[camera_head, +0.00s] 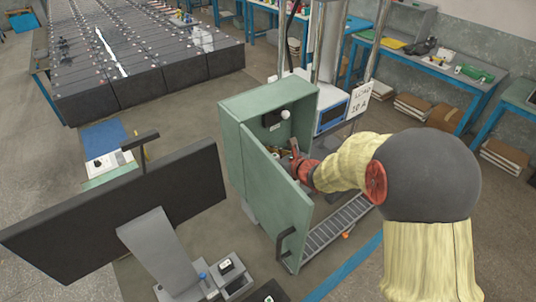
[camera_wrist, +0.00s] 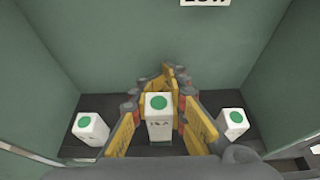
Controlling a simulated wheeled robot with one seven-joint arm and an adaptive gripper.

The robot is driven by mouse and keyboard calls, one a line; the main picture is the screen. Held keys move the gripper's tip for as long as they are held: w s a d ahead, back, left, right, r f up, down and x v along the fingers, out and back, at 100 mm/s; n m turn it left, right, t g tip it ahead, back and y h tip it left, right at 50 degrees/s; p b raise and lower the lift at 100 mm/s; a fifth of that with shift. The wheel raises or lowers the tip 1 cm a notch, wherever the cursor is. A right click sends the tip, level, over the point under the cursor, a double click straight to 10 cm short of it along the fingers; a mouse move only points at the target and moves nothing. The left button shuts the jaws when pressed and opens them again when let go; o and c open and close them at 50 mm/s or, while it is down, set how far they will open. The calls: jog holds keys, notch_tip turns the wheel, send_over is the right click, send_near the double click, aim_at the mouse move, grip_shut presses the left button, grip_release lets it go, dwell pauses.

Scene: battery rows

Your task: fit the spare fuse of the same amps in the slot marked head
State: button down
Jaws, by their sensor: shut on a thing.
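In the wrist view my gripper (camera_wrist: 160,112) has its yellow-padded fingers on both sides of a white fuse (camera_wrist: 159,131) with a green dot on top. The fuse stands upright, and its small dark marking is too blurred to read surely. Whether its foot rests on the dark shelf is hidden. Similar white fuses with green dots stand apart from it, one at the left (camera_wrist: 91,128) and one at the right (camera_wrist: 232,123). In the head view my gripper (camera_head: 297,158) reaches into the green cabinet (camera_head: 228,160). The slot marked head cannot be made out.
The cabinet walls close in on both sides, and its open door (camera_head: 273,195) stands near my arm. A label (camera_wrist: 205,2), apparently reading LOW, is cut off at the top. A sign (camera_head: 361,98) reads LOAD 10 A. A dark monitor (camera_head: 120,220) stands at the front left.

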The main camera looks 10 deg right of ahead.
jog(key=shift+f+b, duration=0.45)
jog(key=shift+b, duration=0.25)
jog(key=shift+r+b, duration=0.1)
jog(key=shift+b, duration=0.75)
dwell(1.8)
jog(key=shift+f+b, duration=0.7)
jog(key=shift+f, duration=0.05)
jog(key=c, duration=1.7)
grip_release()
jog(key=shift+o, duration=0.2)
jog(key=v, duration=1.2)
